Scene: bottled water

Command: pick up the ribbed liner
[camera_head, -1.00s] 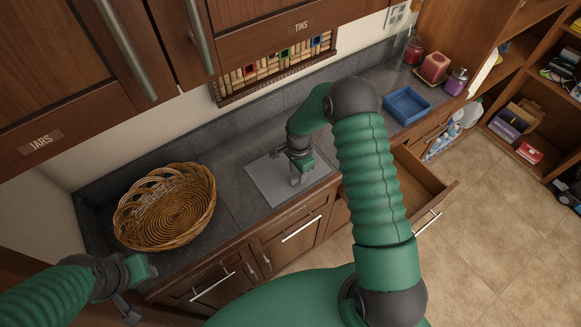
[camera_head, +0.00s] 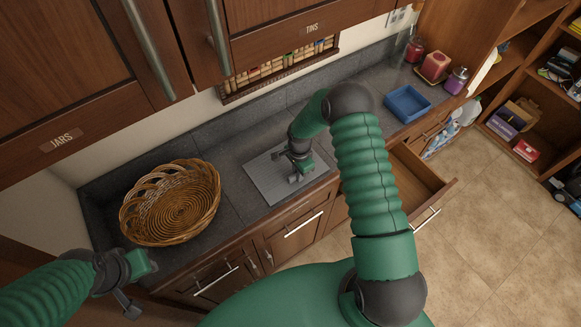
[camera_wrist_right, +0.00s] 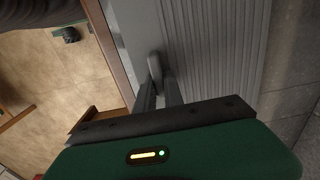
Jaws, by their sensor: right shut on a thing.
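The ribbed liner (camera_head: 265,178) is a grey rectangular sheet at the middle of the dark counter, near its front edge. Its long parallel ribs fill much of the right wrist view (camera_wrist_right: 215,50). My right gripper (camera_head: 294,178) is over the liner's front part and hides some of it. In the right wrist view its fingers (camera_wrist_right: 158,85) are shut on the liner near its edge, at a small rounded grey part. Whether the liner is clear of the counter is hard to tell. My left gripper (camera_head: 128,303) is at the lower left, away from the liner; its finger gap is unclear.
A wicker basket (camera_head: 172,203) stands on the counter to the left. A blue tray (camera_head: 407,103) and red and purple containers (camera_head: 434,66) are on the right. An open drawer (camera_head: 420,180) juts out below the counter. Wall cabinets (camera_head: 100,70) hang above.

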